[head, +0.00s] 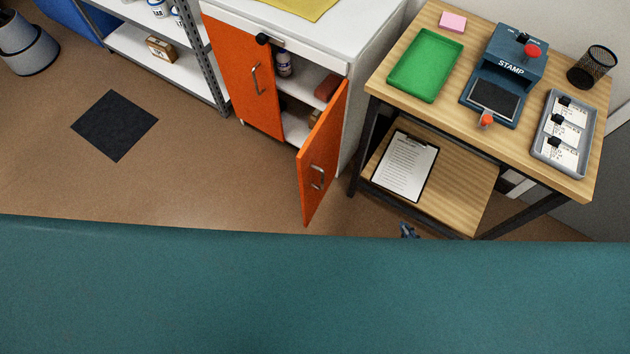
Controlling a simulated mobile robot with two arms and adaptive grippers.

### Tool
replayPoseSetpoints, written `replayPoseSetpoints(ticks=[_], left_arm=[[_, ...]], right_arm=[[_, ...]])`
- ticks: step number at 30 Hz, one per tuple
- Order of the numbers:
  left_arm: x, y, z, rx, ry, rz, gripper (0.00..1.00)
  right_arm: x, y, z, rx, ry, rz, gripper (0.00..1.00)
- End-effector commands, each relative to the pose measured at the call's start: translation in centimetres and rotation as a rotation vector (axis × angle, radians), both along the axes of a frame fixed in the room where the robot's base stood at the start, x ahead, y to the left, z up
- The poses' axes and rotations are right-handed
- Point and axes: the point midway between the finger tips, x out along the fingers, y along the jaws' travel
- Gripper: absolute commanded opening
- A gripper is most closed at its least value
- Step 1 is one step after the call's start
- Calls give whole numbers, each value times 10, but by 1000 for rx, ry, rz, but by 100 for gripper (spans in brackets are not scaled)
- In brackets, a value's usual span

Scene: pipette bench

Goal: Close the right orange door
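The right orange door (323,159) belongs to a white cabinet (362,73) and stands ajar, swung outward, with a metal handle on its face. The left orange door (244,72) looks shut. Through the gap I see shelves with a bottle and a few small items. A small bluish-grey part of my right gripper (408,231) shows below the wooden table, apart from the door and to its right. Most of it is hidden, so its fingers cannot be made out. My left gripper is not in view.
Close on the right stands a wooden table (450,126) with a green tray (425,65), a stamp device (504,68) and a grey tray of cards. Its lower shelf holds a clipboard (405,165). Brown floor (200,170) is clear left of the door. Teal fills the view's bottom.

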Motion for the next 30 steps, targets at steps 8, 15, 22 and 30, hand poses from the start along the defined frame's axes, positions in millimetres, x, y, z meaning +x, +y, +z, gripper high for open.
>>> replayPoseSetpoints(ticks=[8,15,22,30], left_arm=[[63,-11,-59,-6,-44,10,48],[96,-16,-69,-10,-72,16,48],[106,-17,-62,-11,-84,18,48],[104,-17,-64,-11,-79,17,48]], right_arm=[[115,61,92,-596,-757,709,0],[89,132,149,-1137,-1368,1140,0],[56,159,161,-1391,-1660,1298,0],[63,185,167,-1410,-1688,1306,0]])
